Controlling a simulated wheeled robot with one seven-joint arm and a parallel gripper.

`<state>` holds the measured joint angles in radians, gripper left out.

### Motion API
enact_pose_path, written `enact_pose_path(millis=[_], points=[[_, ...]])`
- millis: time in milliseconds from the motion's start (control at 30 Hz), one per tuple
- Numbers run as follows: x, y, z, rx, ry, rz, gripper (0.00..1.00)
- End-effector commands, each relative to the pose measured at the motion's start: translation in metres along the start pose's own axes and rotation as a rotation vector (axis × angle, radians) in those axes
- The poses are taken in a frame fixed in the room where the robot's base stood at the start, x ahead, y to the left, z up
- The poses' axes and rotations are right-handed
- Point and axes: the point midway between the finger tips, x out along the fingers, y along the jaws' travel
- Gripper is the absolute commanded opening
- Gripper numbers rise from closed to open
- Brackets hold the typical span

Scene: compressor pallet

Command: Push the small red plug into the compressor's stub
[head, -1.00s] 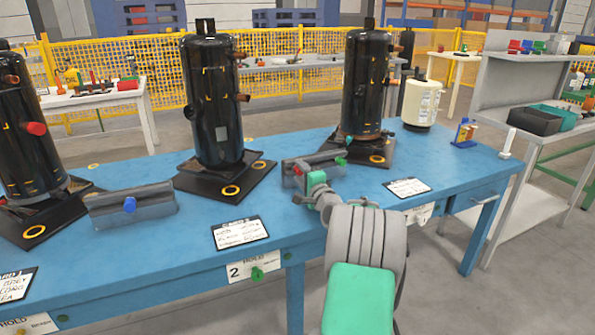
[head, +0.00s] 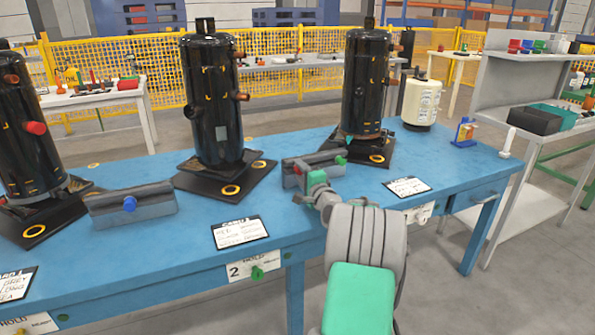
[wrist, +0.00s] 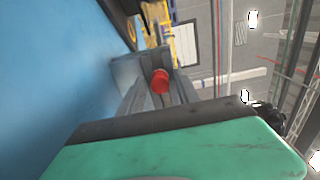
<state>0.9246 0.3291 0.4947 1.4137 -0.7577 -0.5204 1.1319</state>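The small red plug (head: 297,169) sits in a grey holder (head: 322,161) on the blue bench. In the wrist view the red plug (wrist: 160,81) stands out of the grey holder's channel, beyond the green edge of my gripper. My gripper (head: 317,181) is at the holder's front side, close to the plug, with no visible grip on it. The right compressor (head: 364,90) stands behind the holder.
Another grey holder (head: 132,206) with a blue plug lies to the left. The left compressor (head: 22,125) has a larger red cap (head: 36,128). A cream canister (head: 421,103) stands at the back right.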

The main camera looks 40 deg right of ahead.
Motion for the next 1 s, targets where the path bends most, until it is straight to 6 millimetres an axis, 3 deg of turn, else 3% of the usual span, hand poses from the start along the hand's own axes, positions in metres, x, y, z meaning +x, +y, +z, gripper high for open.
enact_pose_path(millis=[467,1000], points=[[0.0,0.0,-0.0001,0.0,0.0,0.0,0.0],[0.0,0.0,-0.0001,0.0,0.0,0.0,0.0]])
